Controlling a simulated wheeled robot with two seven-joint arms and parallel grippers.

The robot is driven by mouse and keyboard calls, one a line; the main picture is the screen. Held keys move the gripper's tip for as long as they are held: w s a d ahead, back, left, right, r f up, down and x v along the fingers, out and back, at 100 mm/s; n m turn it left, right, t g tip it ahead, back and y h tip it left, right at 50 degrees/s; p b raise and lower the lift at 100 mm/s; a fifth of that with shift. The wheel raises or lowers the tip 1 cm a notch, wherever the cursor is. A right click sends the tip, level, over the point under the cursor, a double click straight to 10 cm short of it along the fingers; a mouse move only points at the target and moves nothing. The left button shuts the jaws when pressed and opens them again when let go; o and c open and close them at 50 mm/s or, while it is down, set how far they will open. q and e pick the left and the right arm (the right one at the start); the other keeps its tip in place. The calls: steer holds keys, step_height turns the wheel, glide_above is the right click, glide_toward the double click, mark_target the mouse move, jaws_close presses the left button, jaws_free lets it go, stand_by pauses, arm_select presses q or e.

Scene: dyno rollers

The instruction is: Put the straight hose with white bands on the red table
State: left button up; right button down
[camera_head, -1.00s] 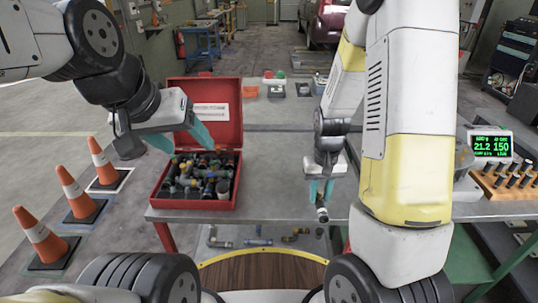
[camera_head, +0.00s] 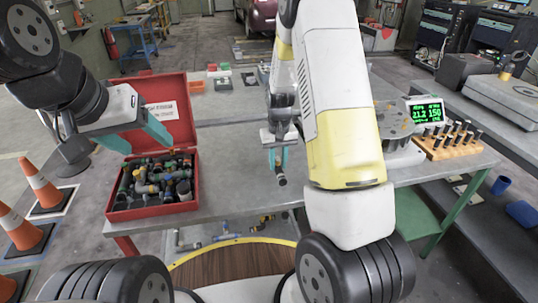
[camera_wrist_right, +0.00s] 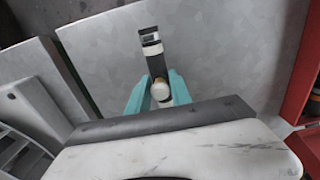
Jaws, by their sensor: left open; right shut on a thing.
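The straight dark hose with white bands (camera_wrist_right: 153,52) points away from my right gripper (camera_wrist_right: 160,92) in the right wrist view, with a pale round end between the teal fingers. In the head view, its dark end (camera_head: 281,180) hangs below my right gripper (camera_head: 278,158). The gripper is shut on it over a grey tabletop; the gap beneath is hard to judge. The grey-topped table with a red leg (camera_head: 127,244) spans the middle of the head view. My left gripper (camera_head: 143,138) is open and empty beside the red box.
An open red box (camera_head: 155,209) full of hoses and fittings stands on the table's left. A lit display (camera_head: 426,111) and a wooden rack (camera_head: 447,146) stand at right. Bare tabletop (camera_head: 232,165) lies between the box and my right gripper. Orange cones (camera_head: 40,183) stand at left.

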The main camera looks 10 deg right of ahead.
mark_target(277, 168)
steer(key=shift+w+f, duration=0.3)
steer(key=shift+f, duration=1.5)
steer(key=c, duration=1.1)
jaws_free()
steer(key=shift+f, duration=0.15)
steer(key=shift+c, duration=0.2)
